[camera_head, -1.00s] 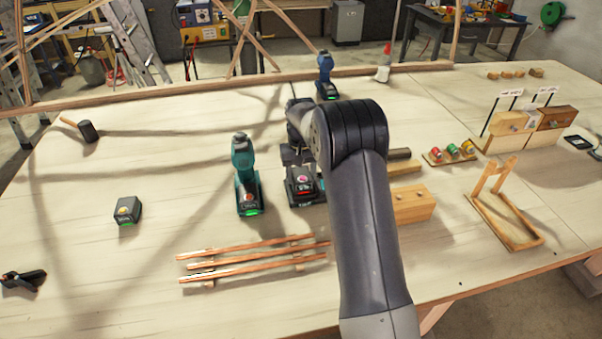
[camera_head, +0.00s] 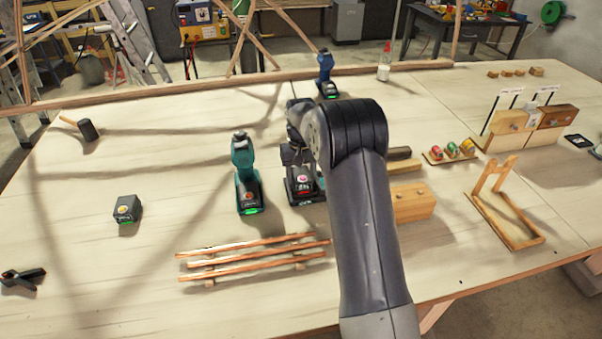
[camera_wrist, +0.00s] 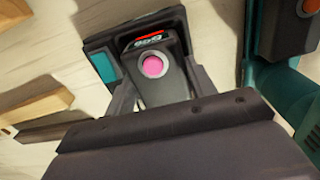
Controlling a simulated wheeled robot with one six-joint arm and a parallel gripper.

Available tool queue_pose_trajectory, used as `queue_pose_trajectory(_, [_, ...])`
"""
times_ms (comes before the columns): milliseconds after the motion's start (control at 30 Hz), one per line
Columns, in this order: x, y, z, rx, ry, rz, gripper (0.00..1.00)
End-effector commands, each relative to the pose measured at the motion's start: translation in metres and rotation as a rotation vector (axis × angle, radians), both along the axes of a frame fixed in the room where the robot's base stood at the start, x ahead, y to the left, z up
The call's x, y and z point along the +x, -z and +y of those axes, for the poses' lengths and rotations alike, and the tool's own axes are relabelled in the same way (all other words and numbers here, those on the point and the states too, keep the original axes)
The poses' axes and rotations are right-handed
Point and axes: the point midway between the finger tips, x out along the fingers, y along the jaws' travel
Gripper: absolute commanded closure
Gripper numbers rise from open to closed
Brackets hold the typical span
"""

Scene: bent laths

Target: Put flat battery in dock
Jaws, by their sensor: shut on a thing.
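The flat battery (camera_wrist: 152,62) is a dark block with a pink round button and a small red display. In the wrist view it sits between the fingers of my gripper (camera_wrist: 150,88), which is shut on it. The dock (camera_wrist: 103,63), a dark frame with a teal side panel, shows around and beyond the battery. In the head view the battery (camera_head: 304,181) is at the dock (camera_head: 306,199), right of a teal drill. My gripper (camera_head: 292,155) is partly hidden there by my arm. I cannot tell whether the battery is fully seated.
A teal drill (camera_head: 246,172) with a green light stands close left of the dock. A separate battery (camera_head: 127,208) with a green light lies farther left. Copper-coloured laths (camera_head: 250,259) lie in front. Wooden blocks (camera_head: 410,203) are close on the right.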

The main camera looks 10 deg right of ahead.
Motion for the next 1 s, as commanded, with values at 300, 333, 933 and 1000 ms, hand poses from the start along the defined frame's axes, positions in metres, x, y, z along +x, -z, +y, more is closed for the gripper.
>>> queue_pose_trajectory(300, [0.0002,0.0027,0.0000,0.000,0.000,-0.001,0.81])
queue_pose_trajectory(333, [0.0002,0.0027,0.0000,0.000,0.000,-0.001,0.46])
queue_pose_trajectory(933, [-0.0002,0.0014,0.0000,0.000,0.000,0.001,0.22])
queue_pose_trajectory(1000, [-0.0001,-0.0023,0.0000,0.000,0.000,0.001,0.22])
